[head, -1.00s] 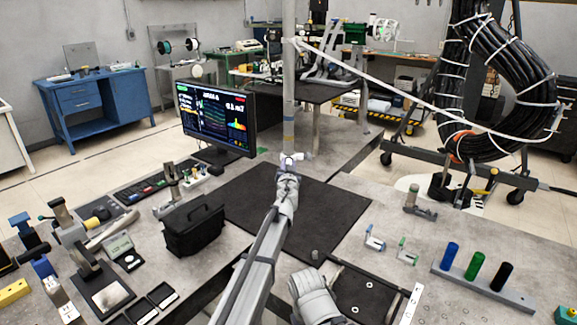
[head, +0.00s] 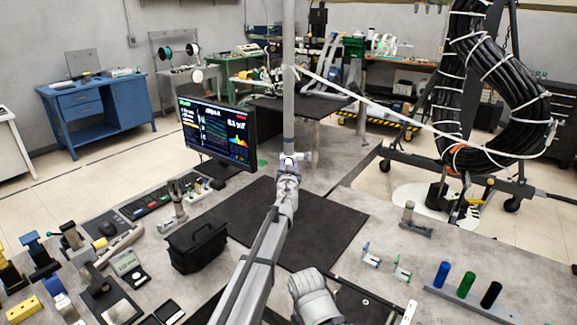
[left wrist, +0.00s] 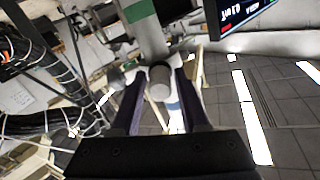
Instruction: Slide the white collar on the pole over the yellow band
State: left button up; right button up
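The grey pole (head: 288,110) stands upright beyond the black mat. The white collar (head: 298,157) is around it, low on the part I see, at the tip of my left gripper (head: 289,167). In the left wrist view, which is upside down, my left gripper's dark fingers (left wrist: 160,95) lie on both sides of the collar's round grey stub (left wrist: 159,82), close against it. A green band (left wrist: 141,11) shows on the pole below the collar. I cannot make out the yellow band clearly now.
A monitor (head: 217,133) stands close left of the pole. A black case (head: 195,243) and small tools lie on the left table. A rack with blue, green and black cylinders (head: 468,304) is at the right.

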pick_arm(q)
jog(key=shift+o, duration=1.2)
jog(key=shift+s, duration=0.1)
jog(key=s, duration=0.7)
jog(key=shift+s, duration=0.35)
